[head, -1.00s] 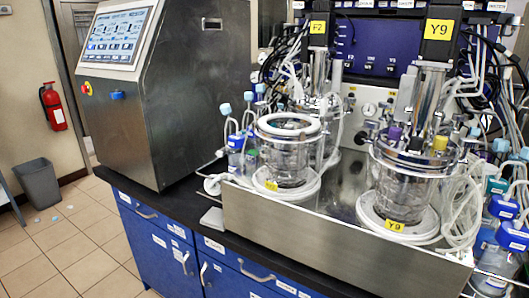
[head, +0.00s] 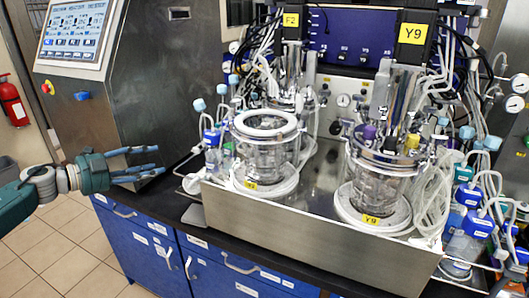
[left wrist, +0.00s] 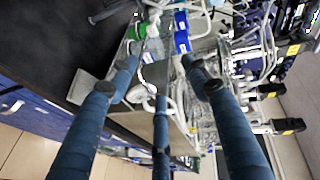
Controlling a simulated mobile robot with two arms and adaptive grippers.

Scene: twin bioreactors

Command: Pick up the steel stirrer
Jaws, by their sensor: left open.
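My left gripper (head: 157,161) is open and empty at the left of the head view, its blue fingers pointing right in front of the steel cabinet and above the bench edge. In the left wrist view its spread fingers (left wrist: 160,82) point toward bottles with green and blue caps. A thin grey rod (left wrist: 112,11) with a wider end lies on the black bench at the top of the left wrist view. It may be the steel stirrer, but I cannot tell for sure. I cannot make out a loose stirrer in the head view. My right gripper is not in view.
Two glass vessels, the left one (head: 265,155) and the right one (head: 383,180), stand in a steel tray (head: 300,232) with tubes around them. A steel cabinet with a screen (head: 72,30) stands at the left. Blue drawers (head: 140,240) lie below the black bench.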

